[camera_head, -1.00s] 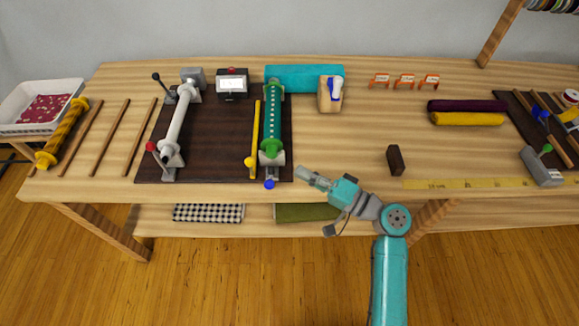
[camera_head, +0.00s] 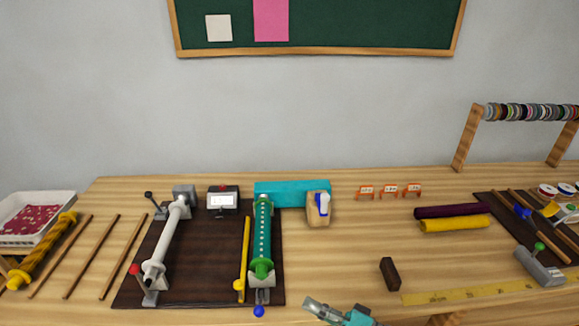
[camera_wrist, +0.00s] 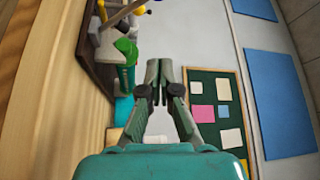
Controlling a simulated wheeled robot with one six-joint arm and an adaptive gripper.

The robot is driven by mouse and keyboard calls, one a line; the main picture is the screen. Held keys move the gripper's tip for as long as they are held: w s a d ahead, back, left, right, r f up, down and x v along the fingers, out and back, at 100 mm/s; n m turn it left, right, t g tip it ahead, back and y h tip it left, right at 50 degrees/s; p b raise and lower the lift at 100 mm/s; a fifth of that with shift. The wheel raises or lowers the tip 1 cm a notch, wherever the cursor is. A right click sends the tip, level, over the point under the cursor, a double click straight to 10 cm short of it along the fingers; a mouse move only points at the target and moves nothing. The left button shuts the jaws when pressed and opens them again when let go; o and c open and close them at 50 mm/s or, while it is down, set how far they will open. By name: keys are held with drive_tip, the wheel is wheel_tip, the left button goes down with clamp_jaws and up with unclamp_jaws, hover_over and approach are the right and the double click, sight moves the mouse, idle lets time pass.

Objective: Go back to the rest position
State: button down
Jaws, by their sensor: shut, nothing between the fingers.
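My gripper (camera_head: 318,306) is low in the head view, at the front edge of the wooden table (camera_head: 340,262), right of the dark brown mat (camera_head: 205,262). It is apart from the things on the table. In the wrist view its two fingers (camera_wrist: 159,68) are shut with nothing between them, and the picture is turned on its side. Most of my arm is below the head view's lower edge.
The mat holds a grey roller (camera_head: 168,240) and a green roller (camera_head: 261,240). A dark brown block (camera_head: 389,273) and a yellow measuring strip (camera_head: 470,292) lie to the right. A white tray (camera_head: 62,204) is far left. The table's middle is mostly clear.

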drive_tip(key=s+d+f+m+t+h, duration=0.1)
drive_tip(key=s+f+m+h, duration=0.1)
drive_tip(key=s+f+h, duration=0.3)
drive_tip(key=s+f+m+t+h, duration=0.2)
drive_tip(key=s+f, duration=0.2)
drive_tip(key=f, duration=0.4)
drive_tip(key=s+d+f+h, duration=0.4)
drive_tip(key=s+d+h, duration=0.15)
drive_tip(key=s, duration=0.45)
drive_tip(key=s+d+r+n+t+h, duration=0.2)
drive_tip(key=s+d+r+n+h, duration=0.2)
drive_tip(key=s+r, duration=1)
drive_tip(key=s+n, duration=0.3)
drive_tip(key=shift+s+r+n, duration=0.15)
drive_tip(key=shift+s+n, duration=0.1)
drive_tip(key=shift+n, duration=0.15)
